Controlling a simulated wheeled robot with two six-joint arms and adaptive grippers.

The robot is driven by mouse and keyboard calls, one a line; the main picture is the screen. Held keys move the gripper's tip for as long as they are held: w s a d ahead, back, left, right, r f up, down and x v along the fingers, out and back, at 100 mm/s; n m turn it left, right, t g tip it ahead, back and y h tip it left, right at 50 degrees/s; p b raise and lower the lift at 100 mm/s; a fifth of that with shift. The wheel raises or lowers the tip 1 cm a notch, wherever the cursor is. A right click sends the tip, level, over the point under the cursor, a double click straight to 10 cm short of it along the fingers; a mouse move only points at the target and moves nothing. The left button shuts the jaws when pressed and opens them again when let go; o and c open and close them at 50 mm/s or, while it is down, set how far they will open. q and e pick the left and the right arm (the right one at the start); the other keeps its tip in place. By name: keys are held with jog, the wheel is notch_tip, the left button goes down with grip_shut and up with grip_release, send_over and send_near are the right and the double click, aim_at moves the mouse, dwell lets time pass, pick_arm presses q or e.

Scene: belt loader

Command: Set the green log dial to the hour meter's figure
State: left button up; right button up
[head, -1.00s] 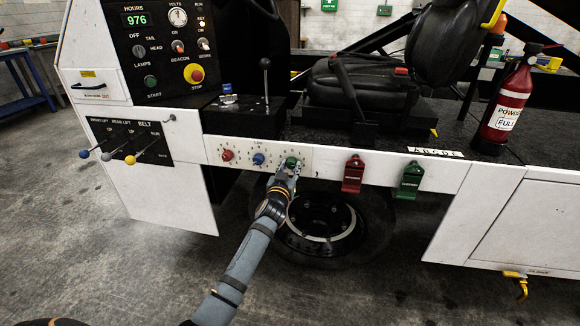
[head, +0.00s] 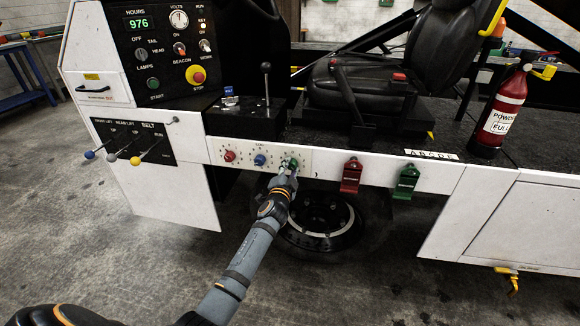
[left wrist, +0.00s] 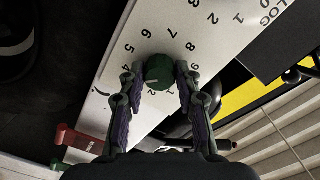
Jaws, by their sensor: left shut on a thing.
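The green log dial (head: 292,164) is the rightmost of three small dials on the white panel. My left gripper (head: 285,172) is at it. In the left wrist view the green dial (left wrist: 159,70) sits between the two fingertips of my left gripper (left wrist: 158,78), which are shut on its sides. A pale pointer mark shows on its face, toward the lower left; the figure it meets is unclear. Printed figures ring the dial, some hidden by the fingers. The hour meter (head: 138,23) at the upper left reads 976 in green. My right gripper is not in view.
A red dial (head: 229,156) and a blue dial (head: 260,160) are left of the green one. A red tag-like latch (head: 351,176) and a green one (head: 406,182) hang to the right. A wheel (head: 322,222) is below the panel.

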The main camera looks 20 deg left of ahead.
pick_arm(q)
jog(key=m, duration=0.2)
jog(key=shift+m+p, duration=0.4)
jog(key=m, duration=0.2)
jog(key=shift+m+p, duration=0.3)
jog(key=shift+p, duration=0.1)
jog(key=m+p, duration=0.1)
jog(key=m, duration=0.6)
jog(key=shift+m+p, duration=0.3)
jog(key=shift+d+m+y, duration=0.1)
jog(key=shift+m+y, duration=0.2)
jog(key=shift+m, duration=0.8)
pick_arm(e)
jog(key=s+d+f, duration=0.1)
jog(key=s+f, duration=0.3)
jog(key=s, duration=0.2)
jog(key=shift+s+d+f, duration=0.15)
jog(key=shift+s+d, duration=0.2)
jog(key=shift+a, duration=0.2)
pick_arm(q)
jog(key=o, duration=1.2)
jog(key=shift+c, duration=0.2)
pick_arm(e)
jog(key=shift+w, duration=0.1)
